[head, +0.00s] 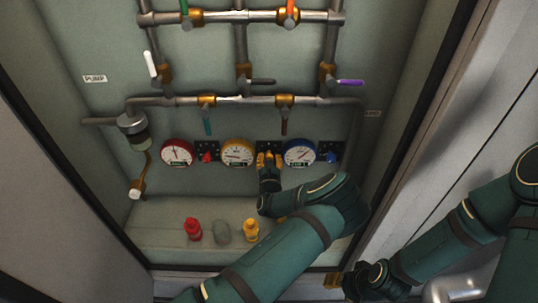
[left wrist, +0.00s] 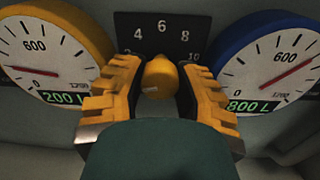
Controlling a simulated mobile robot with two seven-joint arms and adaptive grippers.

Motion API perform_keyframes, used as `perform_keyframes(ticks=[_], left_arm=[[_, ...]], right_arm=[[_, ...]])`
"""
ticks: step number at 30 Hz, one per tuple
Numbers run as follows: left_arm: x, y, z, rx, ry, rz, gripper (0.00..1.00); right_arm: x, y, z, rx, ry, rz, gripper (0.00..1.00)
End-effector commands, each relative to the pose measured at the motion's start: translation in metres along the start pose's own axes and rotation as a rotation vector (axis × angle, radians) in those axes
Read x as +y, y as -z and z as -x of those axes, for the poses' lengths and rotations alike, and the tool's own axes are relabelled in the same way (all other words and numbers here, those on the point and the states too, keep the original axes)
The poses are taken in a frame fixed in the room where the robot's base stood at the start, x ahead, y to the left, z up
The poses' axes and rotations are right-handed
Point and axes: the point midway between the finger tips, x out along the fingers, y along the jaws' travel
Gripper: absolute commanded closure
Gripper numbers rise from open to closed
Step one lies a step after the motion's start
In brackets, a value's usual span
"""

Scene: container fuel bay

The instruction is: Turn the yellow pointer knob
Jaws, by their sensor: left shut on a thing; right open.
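The yellow pointer knob (left wrist: 160,76) sits on a black scale plate (left wrist: 160,24) in the left wrist view. The scale shows 4, 6 and 8 at the top, with 10 partly visible at the right and the left end mostly hidden. My left gripper (left wrist: 161,92) has one yellow finger on each side of the knob and is shut on it. In the head view, my left gripper (head: 269,160) is at the panel between the yellow and blue gauges and hides the knob. My right gripper (head: 334,281) is open, low at the bay's front edge, away from the knob.
A yellow gauge (head: 237,152) reading 200 L and a blue gauge (head: 300,152) reading 800 L flank the knob. Red (head: 207,157) and blue (head: 331,157) knobs are nearby. Pipes with levers run above. Red (head: 193,229) and yellow (head: 251,230) fittings stand on the ledge below.

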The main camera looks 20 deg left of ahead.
Motion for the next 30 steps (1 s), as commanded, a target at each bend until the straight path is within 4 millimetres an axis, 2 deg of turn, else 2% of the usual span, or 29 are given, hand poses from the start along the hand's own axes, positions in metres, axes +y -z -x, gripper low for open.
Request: perform_keyframes(ticks=[3, 15, 30], left_arm=[[0.001, -0.003, 0.000, -0.004, 0.001, -0.094, 1.00], [0.001, -0.002, 0.000, -0.013, 0.001, -0.345, 1.00], [0.001, -0.001, -0.001, -0.016, 0.001, -0.419, 1.00]], right_arm=[[-0.004, -0.001, 0.012, -0.005, 0.000, -0.001, 0.53], [-0.010, -0.003, 0.028, -0.013, 0.001, -0.002, 0.53], [-0.011, 0.000, 0.031, -0.007, 0.000, -0.003, 0.53]])
